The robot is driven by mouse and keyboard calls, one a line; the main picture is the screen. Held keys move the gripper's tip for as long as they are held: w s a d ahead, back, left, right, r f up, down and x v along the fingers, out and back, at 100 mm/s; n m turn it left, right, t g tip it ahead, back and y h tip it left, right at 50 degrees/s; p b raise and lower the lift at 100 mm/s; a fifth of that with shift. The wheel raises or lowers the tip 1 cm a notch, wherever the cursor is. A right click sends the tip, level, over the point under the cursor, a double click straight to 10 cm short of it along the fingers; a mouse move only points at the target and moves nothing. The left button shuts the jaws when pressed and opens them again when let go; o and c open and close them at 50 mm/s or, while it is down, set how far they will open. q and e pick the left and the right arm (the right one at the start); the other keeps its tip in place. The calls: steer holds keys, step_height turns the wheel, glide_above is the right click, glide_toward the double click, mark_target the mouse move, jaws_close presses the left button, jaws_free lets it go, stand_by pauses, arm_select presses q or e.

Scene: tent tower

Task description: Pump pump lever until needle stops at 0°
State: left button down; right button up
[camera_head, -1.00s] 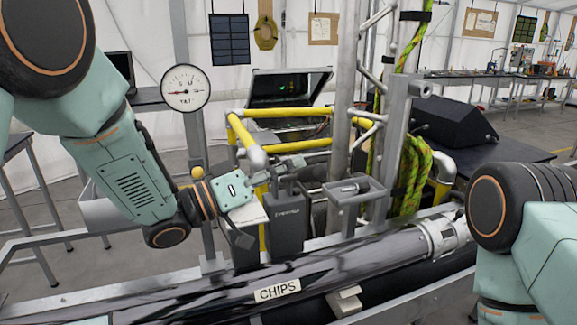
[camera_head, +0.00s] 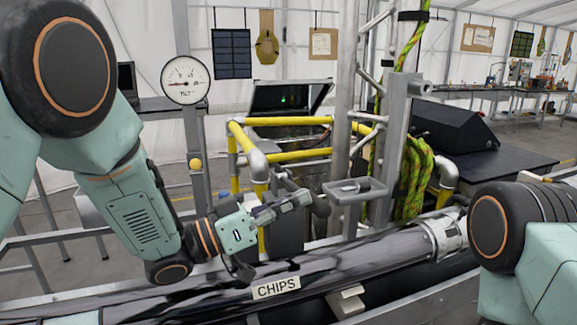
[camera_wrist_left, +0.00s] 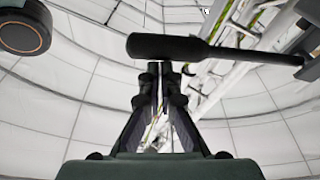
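The round white tilt gauge (camera_head: 185,79) stands on a grey post at the left in the head view; its needle is too small to read exactly. My left gripper (camera_head: 305,197) reaches in from the left, low in front of the yellow-railed frame. Its fingers lie close together, with only a narrow gap between the tips in the left wrist view (camera_wrist_left: 166,69). A dark bar with a thick grip, seemingly the pump lever (camera_wrist_left: 212,48), crosses just beyond those tips. The fingers are not around it; whether they touch it is unclear. My right gripper is out of view.
A yellow ball (camera_head: 195,163) sits on the gauge post. A grey metal loop bracket (camera_head: 356,190) and mast (camera_head: 345,110) stand right of my left gripper. Yellow rails (camera_head: 285,121) lie behind.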

arm_select(q)
steer(key=shift+s+d+f, duration=0.1)
steer(key=shift+s+f, duration=0.05)
steer(key=shift+f, duration=1.05)
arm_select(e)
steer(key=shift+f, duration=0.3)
arm_select(q)
steer(key=shift+r, duration=0.1)
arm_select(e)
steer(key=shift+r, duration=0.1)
